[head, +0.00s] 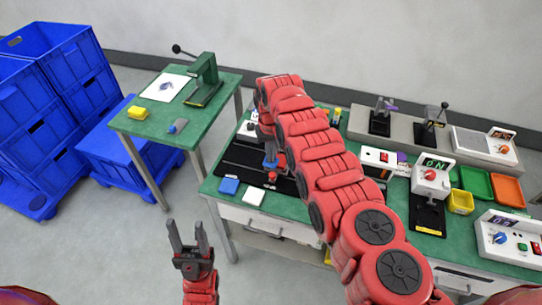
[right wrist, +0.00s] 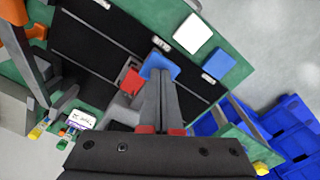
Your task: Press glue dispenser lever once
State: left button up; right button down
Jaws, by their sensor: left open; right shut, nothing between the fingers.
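A small grey fixture with a blue pad (right wrist: 157,66) and a red block (right wrist: 130,82) stands on a black mat; I take it to be the glue dispenser, but cannot be sure. In the head view its blue part (head: 270,163) shows beside my right arm. My right gripper (right wrist: 160,78) is shut and empty, its fingertips at the blue pad's edge; I cannot tell whether they touch it. In the head view my right arm hides much of this spot. My left gripper (head: 185,228) is open and empty, in front of the bench.
A blue square (head: 228,186) and a white square (head: 253,196) lie on the bench's front left. Switch boxes (head: 432,178) and trays (head: 476,182) fill the right side. A side table (head: 150,122) holds a green press (head: 206,75). Blue crates (head: 60,80) stand far left.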

jog(key=shift+f, duration=0.1)
jog(key=shift+f+b, duration=0.35)
jog(key=shift+b, duration=0.3)
dwell(0.3)
jog(key=shift+w+f+b, duration=0.1)
jog(key=shift+f+b, duration=0.1)
jog(key=shift+b, duration=0.3)
jog(key=shift+r+p, duration=1.95)
jog(key=shift+p, duration=0.4)
jog(key=shift+r+p, duration=1)
jog(key=shift+r, duration=0.4)
jog(key=r, duration=0.4)
jog(key=shift+s+r, duration=0.25)
jog(key=shift+r, duration=0.05)
